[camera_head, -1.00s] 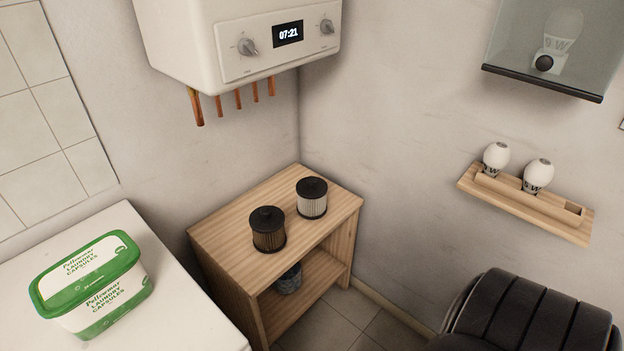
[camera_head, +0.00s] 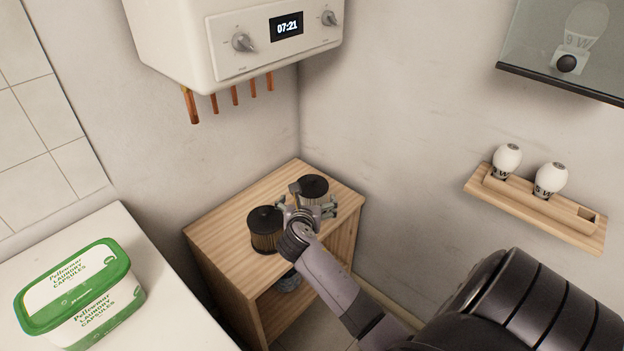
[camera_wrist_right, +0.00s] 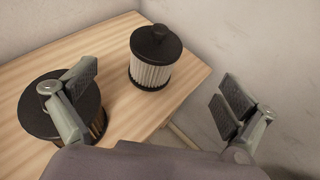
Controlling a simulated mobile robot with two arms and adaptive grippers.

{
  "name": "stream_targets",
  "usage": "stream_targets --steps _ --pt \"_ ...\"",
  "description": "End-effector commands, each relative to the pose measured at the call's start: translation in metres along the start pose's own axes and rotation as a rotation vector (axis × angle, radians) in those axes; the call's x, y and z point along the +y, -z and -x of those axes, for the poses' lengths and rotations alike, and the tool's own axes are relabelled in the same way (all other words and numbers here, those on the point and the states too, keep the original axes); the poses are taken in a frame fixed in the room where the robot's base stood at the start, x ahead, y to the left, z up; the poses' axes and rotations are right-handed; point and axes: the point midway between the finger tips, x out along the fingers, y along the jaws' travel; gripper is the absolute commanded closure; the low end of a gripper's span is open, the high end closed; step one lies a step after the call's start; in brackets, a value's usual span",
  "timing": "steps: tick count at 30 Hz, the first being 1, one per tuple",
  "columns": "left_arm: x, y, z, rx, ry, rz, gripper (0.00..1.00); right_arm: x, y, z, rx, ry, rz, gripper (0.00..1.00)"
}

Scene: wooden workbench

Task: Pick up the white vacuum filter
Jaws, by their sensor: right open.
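The white vacuum filter (camera_wrist_right: 151,75) has a black knobbed lid, a black base and white pleats. It stands upright on the wooden bench (camera_head: 215,238) and shows whole in the right wrist view. In the head view its black lid (camera_head: 313,187) shows, with its lower part mostly hidden behind my right gripper (camera_head: 309,208). The right gripper is open and empty; in the right wrist view its fingers (camera_wrist_right: 158,105) are spread wide, with the white filter ahead between them. A similar brown filter (camera_head: 265,230) stands to the left; the left finger overlaps it in the wrist view (camera_wrist_right: 35,115). My left gripper is out of view.
A boiler (camera_head: 235,45) hangs on the wall above the bench. A green and white capsule box (camera_head: 80,295) stands on a white surface at left. A wall shelf with bulbs (camera_head: 535,208) is at right. A dark object (camera_head: 289,281) sits on the lower shelf.

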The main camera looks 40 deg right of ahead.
Motion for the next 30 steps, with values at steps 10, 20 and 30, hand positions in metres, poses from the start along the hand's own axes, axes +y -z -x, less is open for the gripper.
stream_targets --steps 10,20,30 --pt "0.002 -0.001 -0.01 0.0 -0.002 -0.001 0.0 -0.001 -0.002 -0.067 -0.004 0.005 0.011 0.0" --pt "0.003 -0.003 -0.02 -0.003 -0.003 0.0 0.0 0.0 -0.002 -0.117 -0.004 0.002 0.01 0.0" --pt "0.002 -0.005 -0.032 -0.004 -0.002 0.002 0.0 0.002 0.003 -0.149 -0.002 0.002 0.008 0.0"
